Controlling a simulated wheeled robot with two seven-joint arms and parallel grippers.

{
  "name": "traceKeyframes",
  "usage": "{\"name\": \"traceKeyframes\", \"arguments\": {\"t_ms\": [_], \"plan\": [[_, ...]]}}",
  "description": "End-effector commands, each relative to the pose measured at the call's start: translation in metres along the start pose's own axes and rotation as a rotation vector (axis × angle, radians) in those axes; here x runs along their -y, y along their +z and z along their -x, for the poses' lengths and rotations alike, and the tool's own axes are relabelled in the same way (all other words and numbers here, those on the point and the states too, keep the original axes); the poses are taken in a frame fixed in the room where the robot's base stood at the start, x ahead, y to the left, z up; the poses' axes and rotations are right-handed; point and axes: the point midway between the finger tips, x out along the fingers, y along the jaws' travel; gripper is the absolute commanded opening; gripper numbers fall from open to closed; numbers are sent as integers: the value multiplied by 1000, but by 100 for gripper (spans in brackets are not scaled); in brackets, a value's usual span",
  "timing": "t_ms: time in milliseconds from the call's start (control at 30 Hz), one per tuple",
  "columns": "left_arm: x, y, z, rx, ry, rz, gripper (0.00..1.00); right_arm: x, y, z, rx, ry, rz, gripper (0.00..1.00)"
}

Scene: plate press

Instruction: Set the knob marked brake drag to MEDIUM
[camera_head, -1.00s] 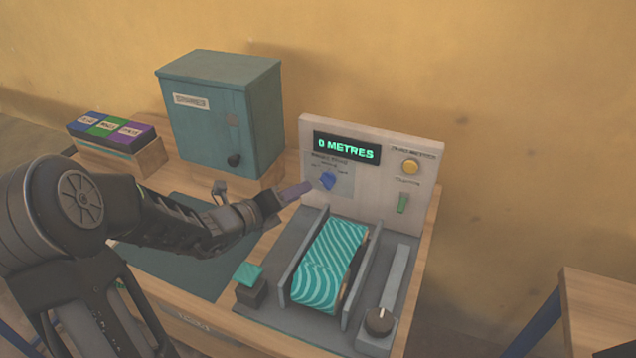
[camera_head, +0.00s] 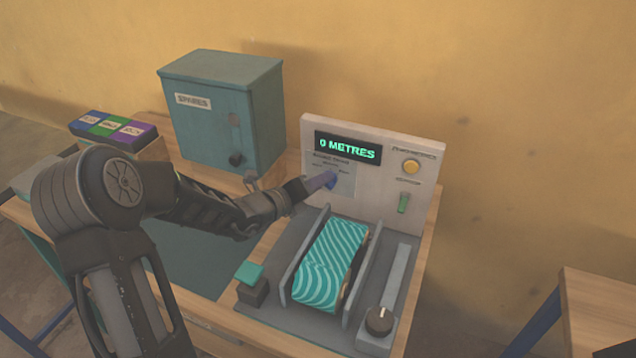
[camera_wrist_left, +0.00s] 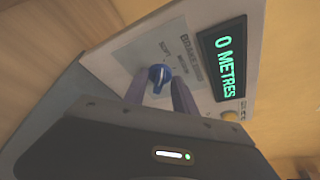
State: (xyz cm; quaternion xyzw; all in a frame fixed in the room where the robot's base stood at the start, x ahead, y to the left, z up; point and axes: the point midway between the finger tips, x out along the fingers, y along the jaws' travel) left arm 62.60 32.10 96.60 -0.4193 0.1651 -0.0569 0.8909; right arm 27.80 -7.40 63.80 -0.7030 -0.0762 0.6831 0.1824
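The blue brake drag knob (camera_head: 331,180) is on the left part of the upright white panel (camera_head: 376,195), below the display reading 0 METRES. In the left wrist view the knob (camera_wrist_left: 159,74) shows a white pointer mark and printed labels beside it. My left gripper (camera_head: 318,183) is at the panel, its purple fingers reaching toward the knob. In the left wrist view its two fingers (camera_wrist_left: 159,92) are apart, one on each side of the knob's near edge. I cannot tell whether they touch it. My right gripper is not in view.
A teal cabinet (camera_head: 224,115) labelled SPARES stands left of the panel. In front of the panel is a roller with teal striped material (camera_head: 328,265) between grey rails. A black knob (camera_head: 379,321), a yellow button (camera_head: 411,167) and a green switch (camera_head: 404,203) are to the right.

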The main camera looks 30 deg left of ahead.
Motion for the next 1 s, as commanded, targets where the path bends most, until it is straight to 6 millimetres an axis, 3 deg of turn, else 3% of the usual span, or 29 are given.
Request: {"name": "traceKeyframes", "arguments": {"t_ms": [367,1000], "plan": [[0,0,0,0,0,0,1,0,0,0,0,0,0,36],[0,0,0,1,7,-19,0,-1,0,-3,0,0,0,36]]}}
